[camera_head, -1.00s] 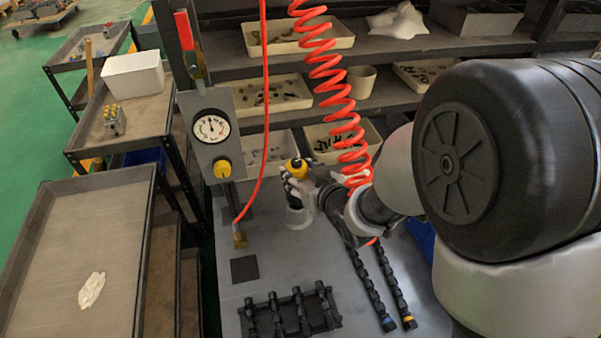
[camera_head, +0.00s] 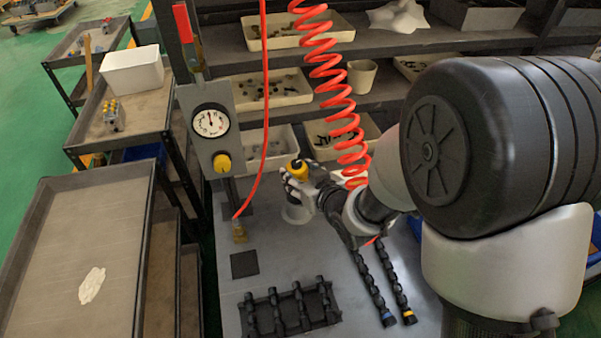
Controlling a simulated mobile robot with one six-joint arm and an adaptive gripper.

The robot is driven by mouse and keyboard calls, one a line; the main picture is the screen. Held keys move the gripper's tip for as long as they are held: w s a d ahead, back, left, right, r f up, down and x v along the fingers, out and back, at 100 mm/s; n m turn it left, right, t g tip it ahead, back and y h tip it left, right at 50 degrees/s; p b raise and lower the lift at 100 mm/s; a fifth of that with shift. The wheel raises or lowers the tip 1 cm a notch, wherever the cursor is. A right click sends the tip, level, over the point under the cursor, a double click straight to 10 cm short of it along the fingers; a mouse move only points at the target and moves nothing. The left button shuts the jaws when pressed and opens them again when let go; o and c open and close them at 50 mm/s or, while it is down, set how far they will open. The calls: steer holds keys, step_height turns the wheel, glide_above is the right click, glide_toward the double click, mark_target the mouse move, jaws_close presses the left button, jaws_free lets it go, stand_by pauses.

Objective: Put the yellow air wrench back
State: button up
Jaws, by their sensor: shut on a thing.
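The yellow air wrench (camera_head: 299,167) is at the middle of the picture, over the far part of the grey bench; only its yellow upper end shows clearly. My gripper (camera_head: 297,178) is shut on it, and my fingers and wrist cover most of the tool. A light grey round holder (camera_head: 296,212) stands on the bench directly below the gripper. Whether the wrench's lower end is inside this holder or just above it, I cannot tell. A red coiled hose (camera_head: 336,90) hangs right behind the gripper.
A straight red hose (camera_head: 266,110) runs down to a brass fitting (camera_head: 239,232). A gauge panel (camera_head: 210,124) stands left. A black valve rack (camera_head: 290,310) and two dark strips (camera_head: 372,288) lie on the bench's near part. Shelves with bins (camera_head: 272,92) stand behind.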

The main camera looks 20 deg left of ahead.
steer(key=shift+f, duration=0.3)
stand_by(0.5)
steer(key=o, duration=1.5)
steer(key=shift+f, duration=0.1)
steer(key=shift+s+f, duration=0.1)
steer(key=shift+f, duration=0.1)
steer(key=v, duration=0.7)
steer(key=shift+s+d+r, duration=0.1)
steer(key=shift+d+r, duration=0.1)
steer(key=shift+r, duration=0.1)
